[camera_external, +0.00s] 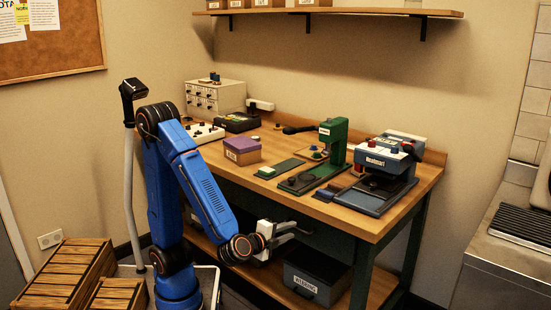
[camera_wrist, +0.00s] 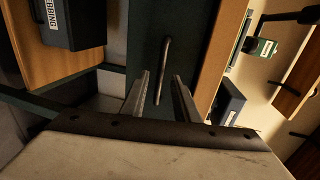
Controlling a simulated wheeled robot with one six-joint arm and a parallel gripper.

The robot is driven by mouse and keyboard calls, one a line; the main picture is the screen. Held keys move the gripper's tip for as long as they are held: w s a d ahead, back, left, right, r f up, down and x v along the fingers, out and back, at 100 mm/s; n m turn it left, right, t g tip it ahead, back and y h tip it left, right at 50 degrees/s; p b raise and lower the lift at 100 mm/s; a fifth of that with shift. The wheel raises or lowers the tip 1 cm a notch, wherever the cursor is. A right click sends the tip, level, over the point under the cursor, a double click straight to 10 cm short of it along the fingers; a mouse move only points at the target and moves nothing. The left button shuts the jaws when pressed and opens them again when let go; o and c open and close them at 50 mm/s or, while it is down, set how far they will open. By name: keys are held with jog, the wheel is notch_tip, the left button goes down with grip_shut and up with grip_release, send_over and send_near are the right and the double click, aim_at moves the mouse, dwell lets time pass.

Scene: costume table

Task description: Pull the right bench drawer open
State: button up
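The right bench drawer has a dark front (camera_wrist: 188,40) below the wooden bench top, seen rotated in the wrist view. Its handle (camera_wrist: 163,62) is a dark bar. My gripper (camera_wrist: 162,76) faces this front, with its two fingers apart. The near end of the handle shows between the fingers, with gaps on both sides. I cannot tell how deep the fingers reach around it. In the external view my gripper (camera_external: 288,231) is under the bench's front edge, and the drawer front is mostly shaded there. The drawer looks closed.
The bench top (camera_external: 375,222) overhangs close to my gripper. Below, a dark labelled bin (camera_external: 315,283) stands on the lower shelf (camera_external: 380,291). A green press (camera_external: 333,140) and a blue-grey machine (camera_external: 385,160) stand on top. Wooden crates (camera_external: 65,272) sit at the left.

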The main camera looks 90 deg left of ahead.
jog(key=shift+x, duration=0.85)
jog(key=shift+c, duration=0.3)
grip_shut()
jog(key=shift+s+d, duration=0.1)
jog(key=shift+s, duration=0.05)
jog(key=f+v, duration=0.2)
jog(key=v, duration=1)
jog(key=f+v, duration=0.3)
jog(key=v, duration=1)
jog(key=shift+s+d+f, duration=0.15)
jog(key=shift+s+d, duration=0.45)
jog(key=shift+o, duration=0.3)
grip_release()
